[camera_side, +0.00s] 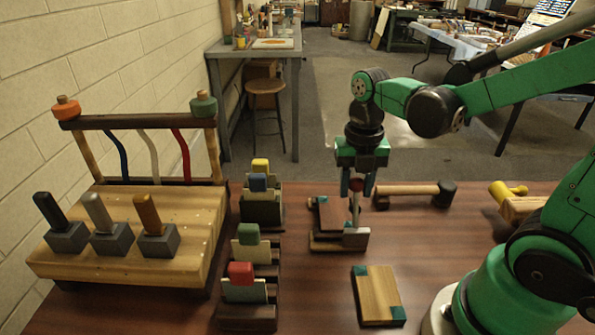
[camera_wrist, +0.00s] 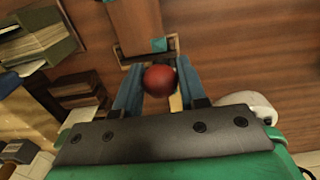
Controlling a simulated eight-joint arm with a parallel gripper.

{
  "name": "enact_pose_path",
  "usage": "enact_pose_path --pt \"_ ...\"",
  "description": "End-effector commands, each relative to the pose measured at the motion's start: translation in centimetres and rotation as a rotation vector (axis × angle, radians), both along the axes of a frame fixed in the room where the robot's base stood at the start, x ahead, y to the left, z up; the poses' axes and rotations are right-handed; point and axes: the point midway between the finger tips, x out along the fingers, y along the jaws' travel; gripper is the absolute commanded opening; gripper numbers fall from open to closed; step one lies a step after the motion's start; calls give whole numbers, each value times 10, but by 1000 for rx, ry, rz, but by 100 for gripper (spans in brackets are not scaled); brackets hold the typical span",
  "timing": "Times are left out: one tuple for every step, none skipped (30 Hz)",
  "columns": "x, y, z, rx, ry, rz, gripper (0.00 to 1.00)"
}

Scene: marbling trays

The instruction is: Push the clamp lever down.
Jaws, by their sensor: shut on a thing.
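The clamp (camera_side: 355,239) stands on the brown table, with a dark base and a pale metal block. Its lever (camera_side: 356,208) stands roughly upright and ends in a red ball knob. The knob shows clearly in the wrist view as a red ball (camera_wrist: 159,79). My gripper (camera_side: 356,188) points straight down over the clamp. Its two blue fingers are closed on the knob, one on each side. In the side view the fingers partly cover the knob. A reddish-brown board (camera_side: 331,214) lies on the clamp's base, left of the lever.
A wooden board with teal corners (camera_side: 378,292) lies in front of the clamp. A mallet (camera_side: 410,190) lies behind it to the right. Several holders with coloured blocks (camera_side: 262,214) stand to its left, beside a wooden stand (camera_side: 190,225). Bare table separates the clamp from the teal-cornered board.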

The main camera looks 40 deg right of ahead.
Motion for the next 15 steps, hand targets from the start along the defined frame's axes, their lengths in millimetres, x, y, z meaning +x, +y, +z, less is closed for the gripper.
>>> enact_pose_path --pt "2 -2 -2 -1 -2 -1 0" --pt "3 -3 -3 -1 -2 -2 0" --pt "5 -4 -4 -1 -3 -2 0" --pt "6 -6 -6 -1 -3 -2 0" --pt "7 -7 -7 -1 -3 -2 0" --pt "8 -8 -8 -1 -3 -1 0" --pt "9 -8 -8 -2 -4 -1 0" --pt "9 -9 -9 -2 -4 0 0" --pt "9 -8 -8 -2 -4 0 0" --pt "9 -8 -8 -2 -4 0 0" --pt "9 -8 -8 -2 -4 0 0" --pt "9 -8 -8 -3 -4 0 0" --pt "9 -8 -8 -3 -4 0 0" --pt "9 -9 -9 -3 -4 0 0" --pt "9 -9 -9 -3 -4 0 0"
